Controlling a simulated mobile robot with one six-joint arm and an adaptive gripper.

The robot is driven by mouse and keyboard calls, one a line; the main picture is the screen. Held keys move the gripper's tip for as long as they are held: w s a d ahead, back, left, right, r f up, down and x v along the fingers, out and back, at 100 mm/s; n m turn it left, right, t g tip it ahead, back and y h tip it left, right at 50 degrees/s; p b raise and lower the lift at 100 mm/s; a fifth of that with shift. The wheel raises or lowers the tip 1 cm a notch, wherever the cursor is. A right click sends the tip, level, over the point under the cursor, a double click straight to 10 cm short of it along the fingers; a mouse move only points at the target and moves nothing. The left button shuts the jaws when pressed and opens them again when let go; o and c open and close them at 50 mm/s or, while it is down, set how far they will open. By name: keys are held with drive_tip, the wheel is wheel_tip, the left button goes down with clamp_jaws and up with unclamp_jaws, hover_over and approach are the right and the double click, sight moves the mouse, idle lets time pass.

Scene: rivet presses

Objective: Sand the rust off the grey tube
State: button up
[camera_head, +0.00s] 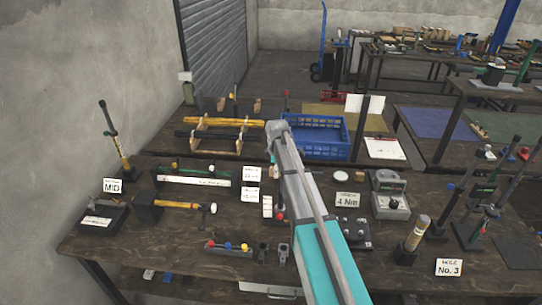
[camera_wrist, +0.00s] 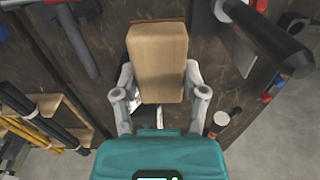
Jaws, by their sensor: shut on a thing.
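My gripper (camera_wrist: 158,92) is shut on a pale wooden block (camera_wrist: 157,62) in the wrist view, with a finger on each side. A thin reddish-brown layer (camera_wrist: 158,21) shows along the block's far edge. In the head view my arm reaches over the bench, and its end hides the gripper and block. A dark grey cylinder (camera_wrist: 268,38) stands to the right of the block in the wrist view, apart from it. I cannot tell whether it is the grey tube, and I see no clear rust on it.
A wooden rack (camera_head: 236,140) with yellow and black bars stands left of my arm. A blue crate (camera_head: 338,152) lies behind it. A hammer (camera_head: 203,207), a device (camera_head: 390,200) and several upright tools crowd the front bench (camera_head: 160,255).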

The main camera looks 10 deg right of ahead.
drive_tip(key=shift+s, duration=0.35)
idle(0.4)
